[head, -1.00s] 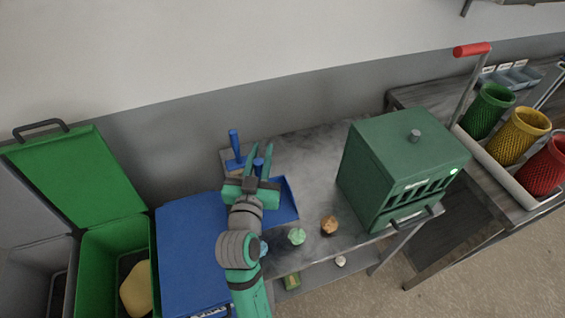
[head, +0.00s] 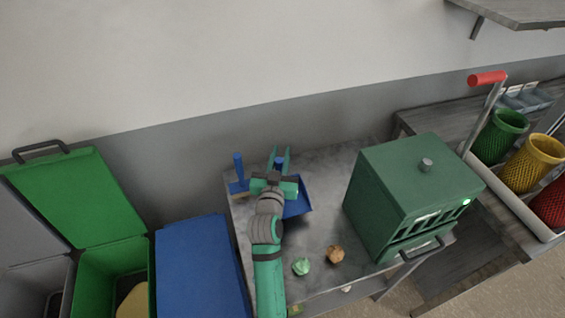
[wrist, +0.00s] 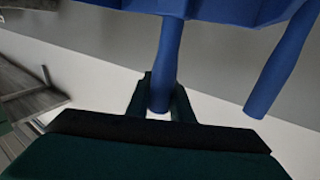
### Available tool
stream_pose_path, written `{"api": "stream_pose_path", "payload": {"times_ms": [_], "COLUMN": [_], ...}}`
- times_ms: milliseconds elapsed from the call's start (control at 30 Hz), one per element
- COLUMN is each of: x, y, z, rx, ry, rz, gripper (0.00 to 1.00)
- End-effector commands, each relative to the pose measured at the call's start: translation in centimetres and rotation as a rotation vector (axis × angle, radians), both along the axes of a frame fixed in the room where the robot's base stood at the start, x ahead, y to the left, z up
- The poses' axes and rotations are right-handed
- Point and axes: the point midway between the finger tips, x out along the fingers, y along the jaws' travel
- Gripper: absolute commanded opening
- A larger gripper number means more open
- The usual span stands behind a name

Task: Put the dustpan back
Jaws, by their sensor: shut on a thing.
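The blue dustpan (head: 297,208) is at the back left of the grey table, its pan partly hidden behind my gripper. My gripper (head: 282,160) is shut on the dustpan's handle. In the wrist view the handle (wrist: 168,60) runs down between the two fingers of my gripper (wrist: 160,105), and the pan (wrist: 215,8) spans the top edge. A second blue handle, of a brush (head: 238,170), stands upright just left of my gripper. It also shows in the wrist view (wrist: 280,75), apart from my fingers. I cannot tell whether the pan touches the tabletop.
A green box-shaped machine (head: 408,195) stands right on the table (head: 325,165). Crumpled green (head: 301,266) and brown (head: 336,254) pieces lie near the front. A blue-lidded bin (head: 195,265) and an open green bin (head: 75,200) stand left. The wall is close behind.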

Motion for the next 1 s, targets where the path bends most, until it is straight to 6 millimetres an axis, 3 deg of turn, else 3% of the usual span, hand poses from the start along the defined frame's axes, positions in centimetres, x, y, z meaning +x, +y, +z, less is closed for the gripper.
{"api": "stream_pose_path", "payload": {"times_ms": [367, 567, 967, 1000], "x": [1.9, 1.8, 1.8, 1.8], "y": [-0.8, -0.5, -0.6, -0.6], "z": [-2.5, -5.1, -5.6, -5.6], "rx": [0.000, -0.001, 0.000, 0.000], "ry": [0.000, 0.001, -0.001, -0.001], "rz": [0.000, 0.003, 0.002, 0.002], "gripper": [0.00, 0.00, 0.00, 0.30]}}
